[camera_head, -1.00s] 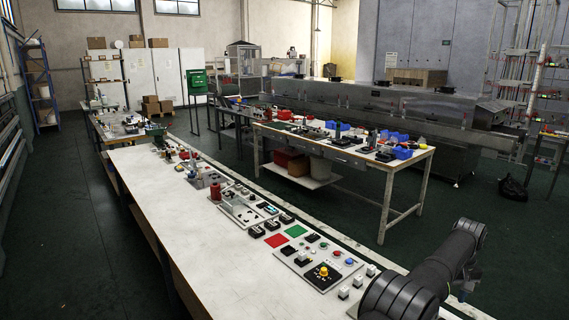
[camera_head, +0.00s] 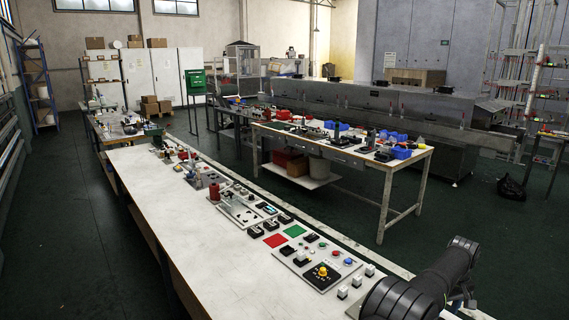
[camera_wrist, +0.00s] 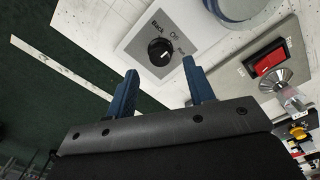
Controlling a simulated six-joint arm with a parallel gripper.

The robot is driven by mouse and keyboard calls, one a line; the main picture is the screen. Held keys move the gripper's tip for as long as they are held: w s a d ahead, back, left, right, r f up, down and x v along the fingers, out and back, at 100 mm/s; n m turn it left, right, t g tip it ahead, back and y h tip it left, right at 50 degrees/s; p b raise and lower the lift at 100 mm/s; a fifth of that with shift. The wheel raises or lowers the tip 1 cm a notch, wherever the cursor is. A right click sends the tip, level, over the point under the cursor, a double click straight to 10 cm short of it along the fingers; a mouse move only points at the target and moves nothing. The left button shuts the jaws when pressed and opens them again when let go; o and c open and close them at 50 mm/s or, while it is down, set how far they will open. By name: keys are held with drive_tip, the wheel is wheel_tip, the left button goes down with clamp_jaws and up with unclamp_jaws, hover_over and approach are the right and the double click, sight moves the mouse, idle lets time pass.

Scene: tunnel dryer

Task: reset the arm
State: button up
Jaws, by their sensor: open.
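My arm (camera_head: 435,283) shows at the lower right in the head view, above the near right end of the long white bench; my gripper is out of that view. In the wrist view my gripper (camera_wrist: 160,85) is open, with two blue fingers apart and nothing between them. Past the fingertips is a grey plate with a black rotary knob (camera_wrist: 160,52), marked "Back" and "Off"; a third label is partly hard to read. The fingers appear apart from the knob.
A red rocker switch (camera_wrist: 270,62) sits right of the knob. A second worktable (camera_head: 405,170) stands behind.

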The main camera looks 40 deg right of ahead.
wheel_tip(320, 180, up, 13)
drive_tip(key=s+a+f+n+g+y, duration=0.1)
drive_tip(key=s+a+f+n+g, duration=0.2)
drive_tip(key=s, duration=0.6)
wheel_tip(320, 180, down, 3)
drive_tip(key=shift+s+a+f+n+g, duration=0.1)
drive_tip(key=shift+s+a+n+g, duration=0.15)
drive_tip(key=shift+a+g, duration=0.55)
drive_tip(key=shift+a+t, duration=0.2)
drive_tip(key=shift+t, duration=0.1)
